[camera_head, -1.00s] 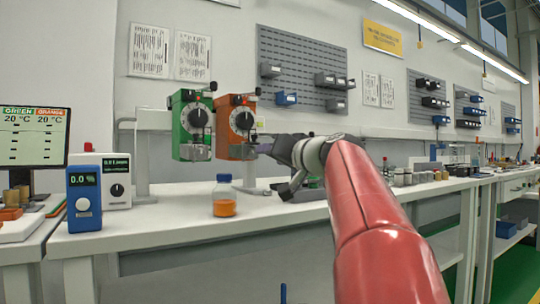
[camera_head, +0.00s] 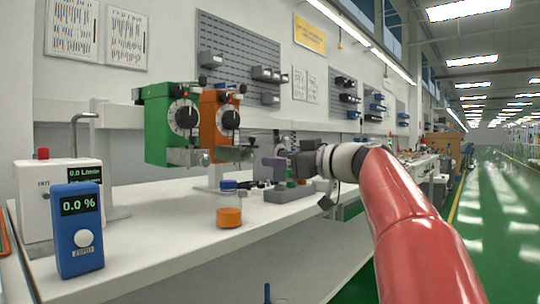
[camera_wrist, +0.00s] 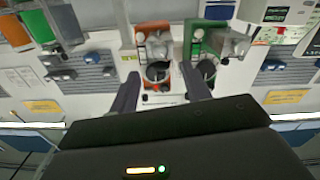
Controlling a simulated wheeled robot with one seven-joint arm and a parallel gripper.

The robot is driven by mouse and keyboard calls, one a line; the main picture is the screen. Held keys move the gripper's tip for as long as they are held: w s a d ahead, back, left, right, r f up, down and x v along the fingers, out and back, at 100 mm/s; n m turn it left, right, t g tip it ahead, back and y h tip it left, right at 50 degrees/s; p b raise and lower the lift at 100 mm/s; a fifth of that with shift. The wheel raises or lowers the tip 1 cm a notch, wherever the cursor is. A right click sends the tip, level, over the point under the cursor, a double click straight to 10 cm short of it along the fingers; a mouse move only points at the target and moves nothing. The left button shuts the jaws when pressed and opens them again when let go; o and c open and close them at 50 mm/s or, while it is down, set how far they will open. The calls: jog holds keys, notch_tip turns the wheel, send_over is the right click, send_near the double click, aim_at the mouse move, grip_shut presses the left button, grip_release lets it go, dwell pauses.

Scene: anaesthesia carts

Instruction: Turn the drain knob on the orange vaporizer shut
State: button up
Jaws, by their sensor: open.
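The orange vaporizer (camera_head: 209,122) hangs beside the green vaporizer (camera_head: 157,130) over the bench. It has a dark round dial (camera_head: 229,119) and a metal block (camera_head: 233,154) at its bottom. I cannot clearly make out the drain knob. My gripper (camera_head: 268,161) is to the right of the orange vaporizer's bottom, apart from it in the picture. The wrist view is upside down. There my gripper (camera_wrist: 162,88) is open and empty, with the orange vaporizer (camera_wrist: 153,28) beyond and between its fingers, and the green vaporizer (camera_wrist: 191,38) to the right.
A blue meter (camera_head: 76,230) and a white box (camera_head: 40,205) stand at left. Small items and a grey block (camera_head: 288,194) lie under my gripper. The front of the bench is clear.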

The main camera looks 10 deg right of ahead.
aim_at(253, 157)
jog(key=p+x, duration=0.1)
jog(key=x, duration=0.6)
jog(key=shift+w+a, duration=0.15)
jog(key=c, duration=1)
